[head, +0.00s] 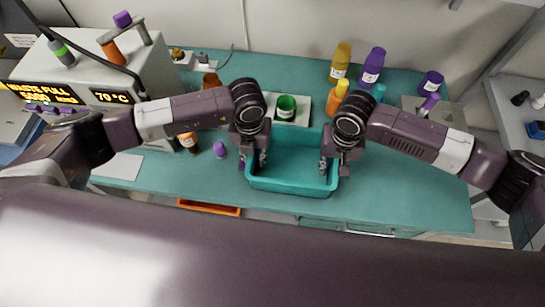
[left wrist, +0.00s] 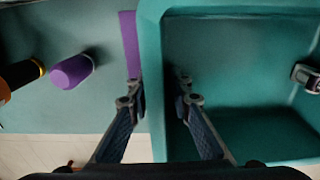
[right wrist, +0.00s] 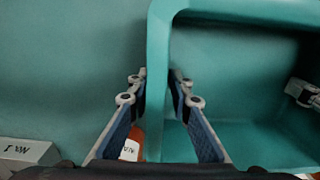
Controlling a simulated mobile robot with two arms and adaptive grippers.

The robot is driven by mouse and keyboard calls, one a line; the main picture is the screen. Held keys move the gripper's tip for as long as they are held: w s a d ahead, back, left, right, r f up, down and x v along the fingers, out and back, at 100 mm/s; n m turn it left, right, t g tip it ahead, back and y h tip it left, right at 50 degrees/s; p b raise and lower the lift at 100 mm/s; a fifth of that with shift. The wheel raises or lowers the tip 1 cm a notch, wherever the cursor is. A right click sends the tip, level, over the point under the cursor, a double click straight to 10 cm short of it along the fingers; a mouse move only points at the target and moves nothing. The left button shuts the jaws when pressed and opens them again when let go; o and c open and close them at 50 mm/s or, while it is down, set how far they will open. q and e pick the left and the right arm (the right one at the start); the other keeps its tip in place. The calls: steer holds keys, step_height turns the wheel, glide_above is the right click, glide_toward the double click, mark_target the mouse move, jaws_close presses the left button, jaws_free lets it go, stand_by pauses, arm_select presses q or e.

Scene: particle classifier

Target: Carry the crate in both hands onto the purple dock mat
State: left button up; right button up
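The crate (head: 292,189) is an empty teal open box at the middle of the teal bench, looking level. My left gripper (head: 254,163) has its fingers on both sides of the crate's left wall (left wrist: 153,60), close against it. My right gripper (head: 331,164) has its fingers on both sides of the right wall (right wrist: 159,60) in the same way. A strip of the purple dock mat (left wrist: 130,45) shows just outside the left wall; the rest is hidden under the crate. I cannot tell whether the crate's bottom touches the mat.
A purple-capped item (head: 219,149) and an orange bottle (head: 188,141) stand left of the crate. A green container (head: 286,107) stands behind it, with yellow and purple bottles (head: 373,66) farther back. The bench right of the crate (head: 410,180) is clear.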

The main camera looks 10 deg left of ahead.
arm_select(q)
step_height(320, 180, up, 12)
steer(key=shift+f, duration=0.1)
arm_select(e)
steer(key=shift+r, duration=0.1)
step_height(320, 180, up, 12)
steer(key=shift+f, duration=0.1)
stand_by(0.6)
arm_select(q)
steer(key=shift+a, duration=0.1)
